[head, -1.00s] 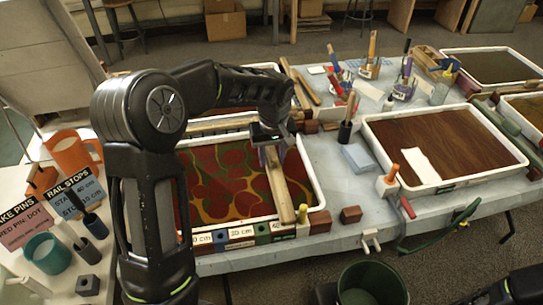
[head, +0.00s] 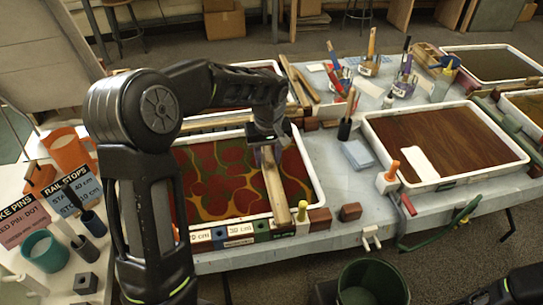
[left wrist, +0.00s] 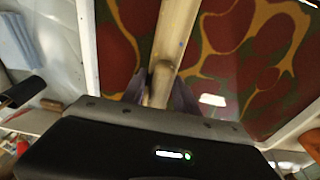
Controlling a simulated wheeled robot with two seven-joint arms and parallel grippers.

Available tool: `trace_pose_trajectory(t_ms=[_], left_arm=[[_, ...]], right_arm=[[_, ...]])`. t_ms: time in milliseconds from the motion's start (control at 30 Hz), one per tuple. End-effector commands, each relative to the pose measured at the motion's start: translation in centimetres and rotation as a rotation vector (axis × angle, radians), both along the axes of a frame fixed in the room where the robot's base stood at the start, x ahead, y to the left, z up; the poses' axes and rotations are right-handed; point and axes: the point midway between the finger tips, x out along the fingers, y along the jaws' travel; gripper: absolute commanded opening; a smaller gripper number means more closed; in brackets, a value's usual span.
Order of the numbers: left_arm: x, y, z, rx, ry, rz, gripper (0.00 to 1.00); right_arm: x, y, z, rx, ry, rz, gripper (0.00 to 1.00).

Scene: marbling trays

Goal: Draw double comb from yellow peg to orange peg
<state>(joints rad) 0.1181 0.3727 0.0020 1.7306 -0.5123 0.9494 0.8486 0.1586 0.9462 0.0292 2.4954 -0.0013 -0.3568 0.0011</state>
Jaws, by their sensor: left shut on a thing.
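My left gripper (head: 268,148) is shut on the handle of the wooden comb bar (head: 275,188), which spans the near marbling tray (head: 322,190) from back to front. In the left wrist view the dark fingers (left wrist: 160,90) close around a round wooden grip on the bar (left wrist: 175,35). The tray's bath shows red and green blobs with yellow veins. The yellow peg (head: 302,210) stands at the tray's front rim, just right of the bar's near end. The orange peg (head: 392,171) stands on a white block farther right. Any comb teeth are hidden. My right gripper is out of view.
Labelled blocks (head: 240,230) line the tray's front edge. Jars of tools (head: 369,65) stand behind. A green bin (head: 372,280) is on the floor in front. A side table with cups (head: 47,250) is left.

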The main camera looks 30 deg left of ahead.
Motion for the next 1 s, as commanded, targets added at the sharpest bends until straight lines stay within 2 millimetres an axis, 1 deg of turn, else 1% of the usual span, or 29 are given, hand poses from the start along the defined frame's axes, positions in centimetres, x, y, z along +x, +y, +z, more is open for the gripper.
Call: trace_pose_trajectory(t_ms=[33,700,833,1000], left_arm=[[-0.5,0.5,-0.3,0.001,0.006,0.005,0.04],[-4.0,4.5,-0.5,0.001,0.011,0.007,0.04],[-4.5,5.0,-0.5,0.002,0.012,0.006,0.04],[-4.6,5.1,-0.6,0.002,0.014,0.005,0.04]], right_arm=[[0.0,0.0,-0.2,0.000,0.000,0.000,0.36],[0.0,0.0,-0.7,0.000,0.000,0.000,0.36],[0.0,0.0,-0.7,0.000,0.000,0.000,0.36],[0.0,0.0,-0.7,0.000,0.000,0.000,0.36]])
